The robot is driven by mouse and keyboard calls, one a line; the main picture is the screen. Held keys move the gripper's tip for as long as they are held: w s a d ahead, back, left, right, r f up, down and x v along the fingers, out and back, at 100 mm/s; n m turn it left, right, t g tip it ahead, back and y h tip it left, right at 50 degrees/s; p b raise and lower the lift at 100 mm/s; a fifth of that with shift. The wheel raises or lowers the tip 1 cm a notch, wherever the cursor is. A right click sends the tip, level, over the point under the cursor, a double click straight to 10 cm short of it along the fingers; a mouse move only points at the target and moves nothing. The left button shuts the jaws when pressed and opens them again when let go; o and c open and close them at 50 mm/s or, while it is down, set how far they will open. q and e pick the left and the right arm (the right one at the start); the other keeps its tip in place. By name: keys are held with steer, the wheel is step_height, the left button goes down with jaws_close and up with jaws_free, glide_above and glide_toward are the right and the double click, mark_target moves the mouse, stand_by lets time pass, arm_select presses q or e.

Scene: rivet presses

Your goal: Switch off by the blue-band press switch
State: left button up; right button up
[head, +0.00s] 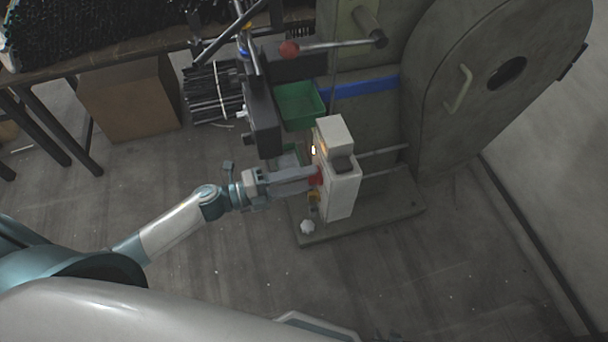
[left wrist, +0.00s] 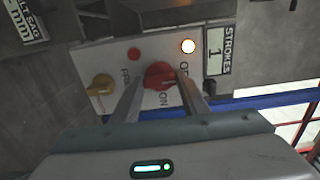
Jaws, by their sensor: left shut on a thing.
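The press with the blue band (head: 365,86) stands at the right in the head view, with a pale control box (head: 342,190) at its front. My left gripper (head: 314,176) reaches the box's left face. In the left wrist view its two fingers (left wrist: 163,92) are shut on the red rotary switch (left wrist: 160,73), one on each side. The switch's red also shows at the fingertips in the head view (head: 318,178). "ON" is printed below the knob; another label to its right is partly hidden by a finger. A round lamp (left wrist: 188,46) is lit. My right gripper is not in view.
A red button (left wrist: 134,54), a yellow knob (left wrist: 100,85) and a "STROKES 1" plate (left wrist: 217,50) surround the switch. A cardboard box (head: 128,102) stands left; the foreground floor is clear.

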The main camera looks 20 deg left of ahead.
steer(key=shift+a, duration=0.1)
stand_by(0.3)
arm_select(q)
steer(key=o, duration=1.1)
steer(key=shift+c, duration=0.2)
steer(key=shift+s+a, duration=0.1)
steer(key=shift+a, duration=0.05)
steer(key=b+v, duration=0.3)
steer(key=v, duration=1.4)
arm_select(e)
steer(key=shift+s+d+f+g+h, duration=0.15)
steer(key=shift+s+d+f+g, duration=0.25)
steer(key=shift+s+d+g, duration=0.3)
steer(key=shift+s+d+f+g+h, duration=0.15)
steer(key=shift+s+d+f+g, duration=0.3)
steer(key=shift+s+d, duration=0.45)
